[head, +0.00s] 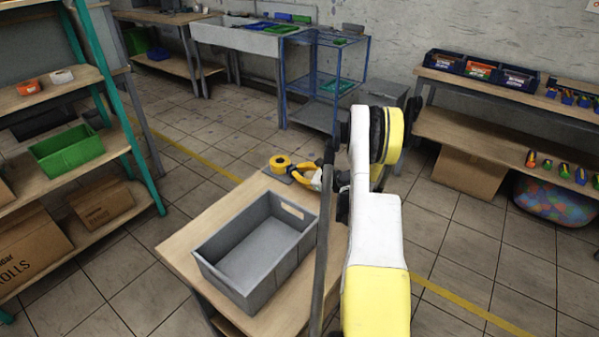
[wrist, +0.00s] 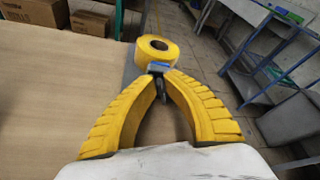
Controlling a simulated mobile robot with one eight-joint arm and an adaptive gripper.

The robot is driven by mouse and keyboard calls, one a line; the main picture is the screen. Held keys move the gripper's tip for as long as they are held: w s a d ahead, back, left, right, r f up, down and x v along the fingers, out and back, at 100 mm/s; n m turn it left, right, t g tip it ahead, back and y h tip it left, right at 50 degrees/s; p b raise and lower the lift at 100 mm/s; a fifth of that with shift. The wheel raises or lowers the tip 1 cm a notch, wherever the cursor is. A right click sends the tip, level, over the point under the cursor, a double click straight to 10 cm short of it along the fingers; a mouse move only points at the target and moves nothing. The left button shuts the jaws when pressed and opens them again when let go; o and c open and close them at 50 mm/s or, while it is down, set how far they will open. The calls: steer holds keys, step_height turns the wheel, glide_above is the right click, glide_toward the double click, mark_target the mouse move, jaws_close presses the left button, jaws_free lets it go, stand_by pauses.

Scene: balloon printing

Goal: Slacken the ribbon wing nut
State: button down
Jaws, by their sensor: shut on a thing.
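A yellow ribbon roll (head: 278,161) sits on a dark plate at the far end of the wooden table. It also shows in the wrist view (wrist: 184,55), lying with its dark core facing up. My gripper (head: 296,172) reaches over the table beside the roll. In the wrist view its yellow ribbed fingers (wrist: 159,73) close together on a small blue-grey piece (wrist: 158,66), which I take for the ribbon wing nut, just on the near side of the roll. The fingertips hide most of this piece, so its wings and any thread cannot be made out.
A grey open crate (head: 208,273) stands on the wooden table (head: 176,252), left of my arm, and looks empty. A blue wire rack (head: 313,104) stands on the floor beyond. A shelf with a green bin (head: 68,152) is at the left.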

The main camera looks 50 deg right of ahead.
steer(key=n, duration=0.1)
steer(key=n+h, duration=0.1)
steer(key=n+t+h, duration=0.1)
steer(key=shift+a+f+n, duration=0.15)
steer(key=shift+a+n, duration=0.1)
steer(key=shift+n, duration=0.15)
stand_by(0.4)
steer(key=c, duration=1.5)
jaws_free()
steer(key=shift+o, duration=0.2)
